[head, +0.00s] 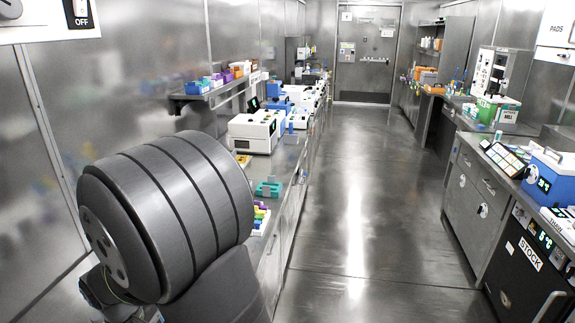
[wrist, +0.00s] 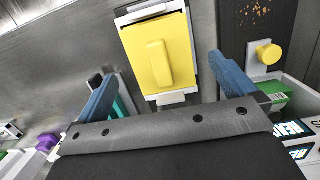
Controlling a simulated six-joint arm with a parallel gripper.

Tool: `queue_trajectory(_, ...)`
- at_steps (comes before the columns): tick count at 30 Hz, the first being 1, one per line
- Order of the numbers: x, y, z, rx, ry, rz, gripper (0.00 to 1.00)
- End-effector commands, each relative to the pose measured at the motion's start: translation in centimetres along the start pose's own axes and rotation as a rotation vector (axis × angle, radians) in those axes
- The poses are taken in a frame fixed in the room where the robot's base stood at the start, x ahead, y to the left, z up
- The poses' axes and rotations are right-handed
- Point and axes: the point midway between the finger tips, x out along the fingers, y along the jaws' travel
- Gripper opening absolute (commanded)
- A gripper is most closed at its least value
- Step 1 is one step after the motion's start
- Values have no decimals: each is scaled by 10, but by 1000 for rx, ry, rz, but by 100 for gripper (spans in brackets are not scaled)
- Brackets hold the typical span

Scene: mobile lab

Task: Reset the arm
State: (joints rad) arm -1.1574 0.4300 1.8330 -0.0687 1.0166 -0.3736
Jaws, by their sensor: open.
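My gripper (wrist: 165,88) shows in the wrist view with its two blue fingers spread wide apart. Nothing is held between the fingers. Beyond them is a yellow block with a raised handle (wrist: 157,62), set on a white and black piece; I cannot tell how far it is from the fingertips. In the head view my dark grey arm fills the lower left, beside the left bench, and the gripper itself is hidden there.
The left bench carries a white instrument (head: 252,132), a teal rack (head: 268,189) and several coloured tubes. A yellow knob (wrist: 268,53) is at the right of the wrist view. The right bench holds a blue box (head: 549,178). The aisle floor (head: 350,190) is clear.

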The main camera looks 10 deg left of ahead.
Motion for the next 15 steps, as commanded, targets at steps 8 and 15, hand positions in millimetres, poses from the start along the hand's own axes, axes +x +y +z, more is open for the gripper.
queue_trajectory(8, 29, 0, 0, 0, -1, -1, 100)
queue_trajectory(15, 24, 0, 1, 0, 0, 0, 100)
